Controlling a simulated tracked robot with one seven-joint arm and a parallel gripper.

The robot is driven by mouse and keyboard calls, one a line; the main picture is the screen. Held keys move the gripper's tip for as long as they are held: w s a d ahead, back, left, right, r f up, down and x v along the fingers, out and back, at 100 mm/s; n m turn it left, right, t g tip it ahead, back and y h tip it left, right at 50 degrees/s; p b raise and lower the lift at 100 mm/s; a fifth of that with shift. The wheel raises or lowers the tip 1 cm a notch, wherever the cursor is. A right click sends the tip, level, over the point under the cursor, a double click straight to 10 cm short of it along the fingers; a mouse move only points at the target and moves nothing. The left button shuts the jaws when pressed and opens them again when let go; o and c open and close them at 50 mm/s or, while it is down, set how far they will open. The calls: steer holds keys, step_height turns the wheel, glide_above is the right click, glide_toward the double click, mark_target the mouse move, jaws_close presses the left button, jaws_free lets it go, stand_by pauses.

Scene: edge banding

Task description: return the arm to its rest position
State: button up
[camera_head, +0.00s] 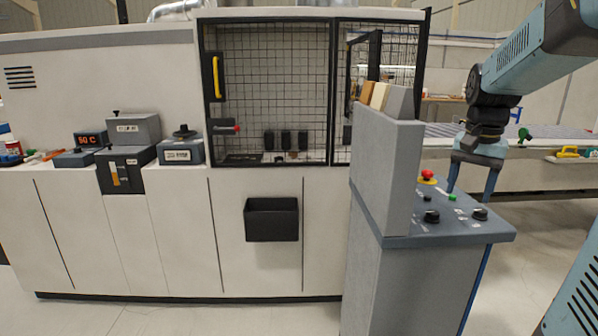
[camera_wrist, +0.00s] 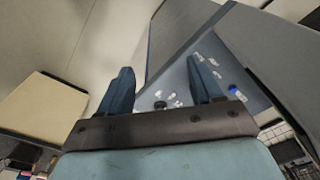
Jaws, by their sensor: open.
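My arm comes in from the upper right of the head view. My gripper (camera_head: 470,175) points down beside the grey control console (camera_head: 402,285), over the right part of its sloped panel. In the wrist view my gripper (camera_wrist: 163,88) shows two dark blue fingers spread apart with nothing between them. The console panel (camera_wrist: 178,75) lies beyond the fingers there, with small white labels and a dark knob showing. In the head view the fingers overlap the panel's back edge; I cannot tell their exact gap from it.
The panel has a red button (camera_head: 427,175), a green button (camera_head: 452,197) and black knobs (camera_head: 431,216). A white machine cabinet (camera_head: 255,190) with a mesh door (camera_head: 270,85) stands at the left. A long table (camera_head: 540,165) is behind my arm. Floor right of the console is clear.

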steer(key=s+a+f+n+t, duration=0.1)
steer(key=s+a+n+t, duration=0.3)
steer(key=s+a+n, duration=0.3)
steer(key=s+a, duration=0.5)
steer(key=s, duration=0.3)
steer(key=shift+s+a+t, duration=0.2)
steer(key=shift+a+t, duration=0.2)
steer(key=shift+c, duration=0.3)
